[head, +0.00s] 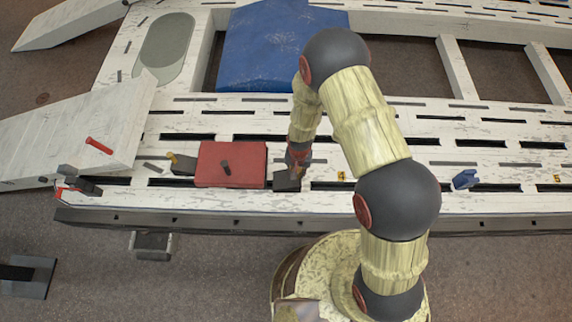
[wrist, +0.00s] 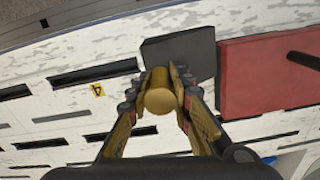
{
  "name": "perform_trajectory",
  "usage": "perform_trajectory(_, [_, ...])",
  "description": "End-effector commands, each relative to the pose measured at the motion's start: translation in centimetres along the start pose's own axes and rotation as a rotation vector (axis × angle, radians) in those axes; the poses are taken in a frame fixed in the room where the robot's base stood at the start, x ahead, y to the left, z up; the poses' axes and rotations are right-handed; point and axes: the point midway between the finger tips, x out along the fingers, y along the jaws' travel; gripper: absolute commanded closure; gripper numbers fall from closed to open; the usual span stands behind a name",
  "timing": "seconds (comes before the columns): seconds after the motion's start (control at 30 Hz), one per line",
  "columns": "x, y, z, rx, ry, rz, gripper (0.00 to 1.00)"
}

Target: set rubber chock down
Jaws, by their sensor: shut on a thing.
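A dark rubber chock (head: 288,181) is at the front of the white slotted bench, just right of the red block. In the wrist view it shows as a dark slab (wrist: 182,50) beyond my fingertips. My gripper (head: 297,163) is above it with the fingers closed around a round yellow knob (wrist: 160,98), seen end-on, which appears to be the chock's handle. The fingers (wrist: 161,84) hide the knob's lower part. The chock is low over the bench; I cannot tell whether its underside touches.
A red block (head: 232,155) with a dark peg stands close to the chock's left. Another dark block with a yellow handle (head: 183,164) is farther left. A blue item (head: 466,180) lies right. A yellow number tag (head: 341,176) marks the bench, which is clear there.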

Motion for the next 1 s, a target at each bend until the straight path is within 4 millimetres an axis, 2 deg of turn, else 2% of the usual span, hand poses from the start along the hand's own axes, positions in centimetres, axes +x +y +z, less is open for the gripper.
perform_trajectory(0.03, [0.7, -0.5, -1.2, 0.001, 0.004, -0.002, 1.00])
perform_trajectory(0.3, [3.2, -2.6, -6.2, -0.001, 0.003, -0.002, 1.00])
perform_trajectory(0.5, [6.3, -3.7, -8.9, -0.001, 0.001, 0.000, 1.00])
perform_trajectory(0.7, [8.1, -4.4, -10.5, -0.001, 0.002, -0.001, 1.00])
perform_trajectory(0.87, [8.5, -4.6, -10.9, -0.001, 0.002, -0.001, 1.00])
perform_trajectory(1.0, [9.8, -4.7, -11.2, -0.001, 0.001, 0.000, 1.00])
